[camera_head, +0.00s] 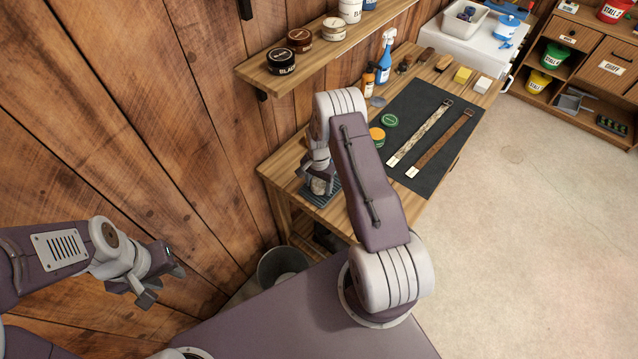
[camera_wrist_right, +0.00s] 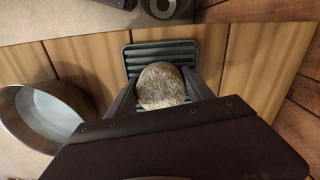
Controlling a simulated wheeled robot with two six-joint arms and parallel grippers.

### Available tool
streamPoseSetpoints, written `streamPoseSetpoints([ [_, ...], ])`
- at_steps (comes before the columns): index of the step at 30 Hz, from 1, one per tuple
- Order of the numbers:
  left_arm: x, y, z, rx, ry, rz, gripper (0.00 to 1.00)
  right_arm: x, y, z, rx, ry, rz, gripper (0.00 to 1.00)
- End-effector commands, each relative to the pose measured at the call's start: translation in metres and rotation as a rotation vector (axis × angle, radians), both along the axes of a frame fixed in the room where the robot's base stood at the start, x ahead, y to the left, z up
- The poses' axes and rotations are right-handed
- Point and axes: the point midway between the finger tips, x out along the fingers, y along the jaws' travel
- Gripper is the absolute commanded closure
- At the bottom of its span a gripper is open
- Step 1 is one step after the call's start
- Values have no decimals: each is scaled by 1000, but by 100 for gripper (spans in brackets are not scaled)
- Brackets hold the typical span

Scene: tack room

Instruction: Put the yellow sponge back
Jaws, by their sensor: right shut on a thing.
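My right gripper (camera_head: 318,184) is shut on a rounded, mottled tan sponge-like thing (camera_wrist_right: 161,86), low at the near end of the wooden workbench. A dark ribbed tray (camera_wrist_right: 150,49) lies directly under it; the tray also shows in the head view (camera_head: 316,197). I cannot tell whether the held thing touches the tray. A yellow block (camera_head: 462,75), possibly a sponge, lies at the bench's far end beside a white block (camera_head: 483,84). My left gripper (camera_head: 160,286) is empty and looks open, in the air left of the bench.
A dark mat (camera_head: 425,115) with two straps covers the bench middle. A shelf (camera_head: 320,52) overhangs the bench. A metal bucket (camera_head: 283,265) stands below its near end.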

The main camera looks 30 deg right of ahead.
Motion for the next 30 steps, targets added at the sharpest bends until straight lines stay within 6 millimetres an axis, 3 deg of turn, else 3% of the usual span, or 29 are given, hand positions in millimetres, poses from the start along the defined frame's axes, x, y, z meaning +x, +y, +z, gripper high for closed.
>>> streamPoseSetpoints([
  [17, 0, 0, -13, 0, 0, 0, 64, -1, 0, -13, 1, 2, 0, 100],
  [18, 0, 0, -13, 0, 0, 0, 64, -2, 0, -14, 2, 3, 0, 29],
  [19, 0, 0, -13, 0, 0, 0, 64, -2, 1, -14, 1, 4, 0, 21],
  [30, 0, 0, -14, 0, 0, 0, 64, -6, 1, -16, 3, 14, 0, 18],
])
